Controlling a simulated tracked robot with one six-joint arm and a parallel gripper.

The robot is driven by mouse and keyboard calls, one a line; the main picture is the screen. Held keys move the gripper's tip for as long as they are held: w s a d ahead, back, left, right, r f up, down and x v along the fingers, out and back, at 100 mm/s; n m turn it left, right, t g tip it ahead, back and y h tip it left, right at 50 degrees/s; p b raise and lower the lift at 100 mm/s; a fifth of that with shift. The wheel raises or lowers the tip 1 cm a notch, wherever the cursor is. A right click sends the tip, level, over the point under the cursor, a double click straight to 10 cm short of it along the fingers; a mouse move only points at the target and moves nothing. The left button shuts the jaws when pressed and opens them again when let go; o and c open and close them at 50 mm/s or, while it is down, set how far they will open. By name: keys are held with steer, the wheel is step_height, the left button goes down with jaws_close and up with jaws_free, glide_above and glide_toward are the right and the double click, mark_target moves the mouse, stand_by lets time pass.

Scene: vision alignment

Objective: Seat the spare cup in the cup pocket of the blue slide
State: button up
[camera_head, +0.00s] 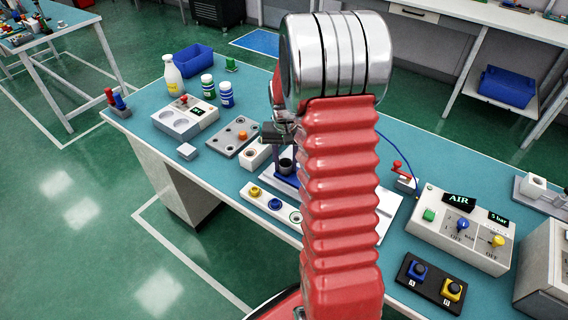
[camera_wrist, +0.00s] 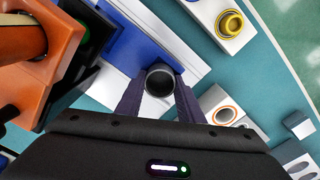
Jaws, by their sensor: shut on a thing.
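My gripper (camera_wrist: 158,98) has its two dark fingers shut on a dark grey cup (camera_wrist: 159,80), one finger on each side. In the wrist view the cup's round mouth faces the camera, over the blue slide (camera_wrist: 128,45). In the head view the cup (camera_head: 287,165) shows just left of my red arm, at the blue slide (camera_head: 283,179). The cup pocket is hidden under the cup and fingers. I cannot tell whether the cup stands in it or is held above it. My arm hides much of the slide in the head view.
A white strip (camera_head: 264,200) with coloured round parts lies in front. A white block with an orange ring (camera_wrist: 225,115) stands nearby. An orange and black body (camera_wrist: 62,45) fills the wrist view's left. The AIR control box (camera_head: 462,231) and a button box (camera_head: 430,284) stand right.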

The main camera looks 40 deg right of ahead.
steer(key=o, duration=1.5)
steer(key=shift+w+r, duration=0.1)
steer(key=shift+r, duration=0.05)
steer(key=shift+r, duration=0.9)
steer(key=shift+w+a+r, duration=0.3)
steer(key=shift+w+r, duration=0.5)
steer(key=shift+r, duration=0.2)
steer(key=shift+w+a+r, duration=0.25)
steer(key=shift+w+r, duration=0.5)
steer(key=shift+r, duration=0.2)
steer(key=shift+w+a+r, duration=0.3)
steer(key=shift+w+r, duration=0.5)
steer(key=shift+r, duration=0.2)
